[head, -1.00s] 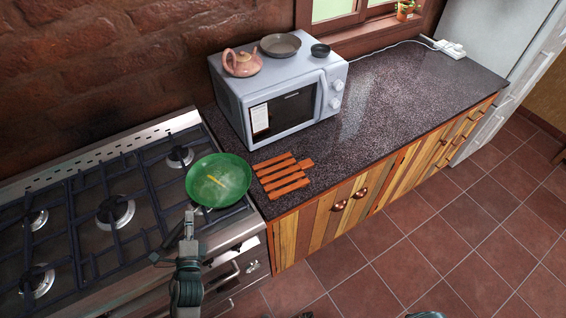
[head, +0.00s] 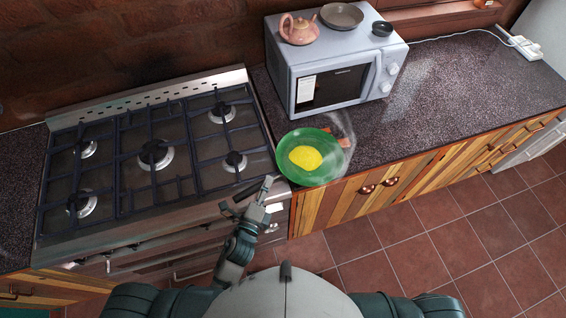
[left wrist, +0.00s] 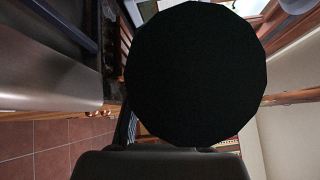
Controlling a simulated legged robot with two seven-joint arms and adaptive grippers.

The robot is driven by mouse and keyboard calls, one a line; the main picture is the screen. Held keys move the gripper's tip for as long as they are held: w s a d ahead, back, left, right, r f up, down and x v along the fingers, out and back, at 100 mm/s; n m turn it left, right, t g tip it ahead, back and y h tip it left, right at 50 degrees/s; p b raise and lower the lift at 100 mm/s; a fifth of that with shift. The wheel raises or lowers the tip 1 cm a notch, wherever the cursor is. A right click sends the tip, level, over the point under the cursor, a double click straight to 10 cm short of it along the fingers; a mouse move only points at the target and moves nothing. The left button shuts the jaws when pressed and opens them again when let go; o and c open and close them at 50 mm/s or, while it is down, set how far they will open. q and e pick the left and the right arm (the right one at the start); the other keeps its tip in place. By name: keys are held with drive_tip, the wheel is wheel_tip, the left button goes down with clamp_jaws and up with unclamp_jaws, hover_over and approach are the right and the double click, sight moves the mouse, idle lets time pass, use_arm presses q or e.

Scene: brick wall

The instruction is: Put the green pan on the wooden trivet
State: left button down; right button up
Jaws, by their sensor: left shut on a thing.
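The green pan (head: 291,172) is in the head view at the counter's front edge, with a yellow, egg-like food (head: 306,158) in it. My left gripper (head: 267,186) is shut on the pan at its lower left side. The pan covers most of the wooden trivet (head: 344,142), of which only a small reddish-brown part shows past its right rim. I cannot tell whether the pan touches the trivet. In the left wrist view the pan's dark round underside (left wrist: 195,70) fills the middle. My right gripper is not in view.
A gas stove (head: 150,160) stands left of the counter (head: 440,100).

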sight(279, 163)
use_arm(q)
drive_tip(key=x, duration=0.9)
drive_tip(key=shift+s+d+f+p, duration=0.1)
drive_tip(key=shift+d+f+p, duration=0.1)
drive_tip(key=shift+f+p, duration=0.15)
drive_tip(key=shift+w+f, duration=0.15)
drive_tip(key=shift+w, duration=0.05)
wheel_tip(279, 163, down, 3)
drive_tip(key=shift+a+b, duration=0.1)
drive_tip(key=shift+b, duration=0.2)
drive_tip(key=shift+f, duration=0.2)
drive_tip(key=c, duration=1)
unclamp_jaws()
drive_tip(key=shift+s+f, duration=0.1)
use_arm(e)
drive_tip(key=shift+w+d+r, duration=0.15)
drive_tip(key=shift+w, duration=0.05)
use_arm(q)
drive_tip(key=shift+s, duration=0.3)
drive_tip(key=b+v, duration=0.1)
drive_tip(key=v, duration=1)
drive_tip(key=shift+s, duration=0.25)
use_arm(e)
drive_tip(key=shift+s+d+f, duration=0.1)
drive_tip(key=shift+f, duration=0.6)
